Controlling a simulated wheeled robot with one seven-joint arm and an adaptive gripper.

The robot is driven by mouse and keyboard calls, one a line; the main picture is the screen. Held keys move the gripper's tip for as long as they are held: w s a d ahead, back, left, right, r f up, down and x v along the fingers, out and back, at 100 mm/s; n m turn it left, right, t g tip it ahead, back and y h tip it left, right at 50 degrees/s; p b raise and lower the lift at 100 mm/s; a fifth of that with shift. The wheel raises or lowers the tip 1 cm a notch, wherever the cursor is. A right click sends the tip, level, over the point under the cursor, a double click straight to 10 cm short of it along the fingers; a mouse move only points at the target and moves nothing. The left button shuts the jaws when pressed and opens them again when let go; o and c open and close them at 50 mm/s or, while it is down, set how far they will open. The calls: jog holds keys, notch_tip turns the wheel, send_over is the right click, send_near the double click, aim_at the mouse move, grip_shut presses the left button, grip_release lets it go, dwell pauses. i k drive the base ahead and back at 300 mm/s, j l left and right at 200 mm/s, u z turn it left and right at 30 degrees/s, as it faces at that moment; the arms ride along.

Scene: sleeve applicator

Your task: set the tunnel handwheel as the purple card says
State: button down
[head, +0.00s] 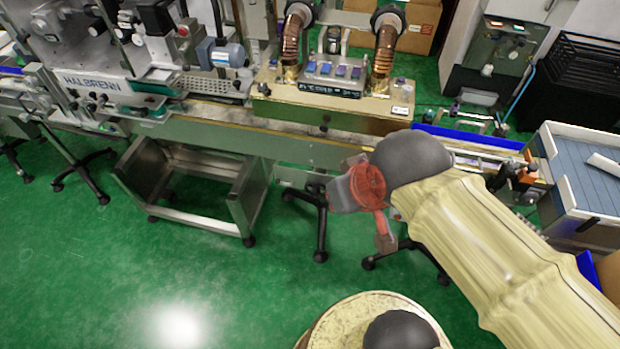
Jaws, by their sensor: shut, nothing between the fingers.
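The tunnel (330,112) is a brass-coloured box over the conveyor at the upper middle, with two copper ducts rising from it. Several small blue-purple cards or tiles (340,71) sit in a row on its top panel. I cannot tell which is the purple card, and no writing on them is readable. I cannot make out the handwheel for certain. My gripper (345,193) is in front of the conveyor, below the tunnel in the picture and apart from the cards. It is shut and empty. Its reddish round part and grey end show, but the fingers are unclear.
The conveyor (225,137) runs across the back, with a HALBRENN machine (120,88) at left. A steel stand (190,185) and wheeled feet stand below. A blue-topped crate (590,170) is at right. The green floor at lower left is clear.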

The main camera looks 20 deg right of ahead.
aim_at(315, 192)
jog(key=z, duration=0.85)
jog(key=j+z, duration=0.35)
jog(key=k+j+z, duration=0.1)
jog(key=j+z, duration=0.25)
jog(key=k+j+z, duration=0.1)
jog(key=j+z, duration=0.25)
jog(key=k+j+z, duration=0.15)
jog(key=j+z, duration=0.2)
jog(key=k+j, duration=0.25)
jog(key=j, duration=0.15)
jog(key=k+j+z, duration=0.1)
jog(key=k+j, duration=0.15)
jog(key=j, duration=0.15)
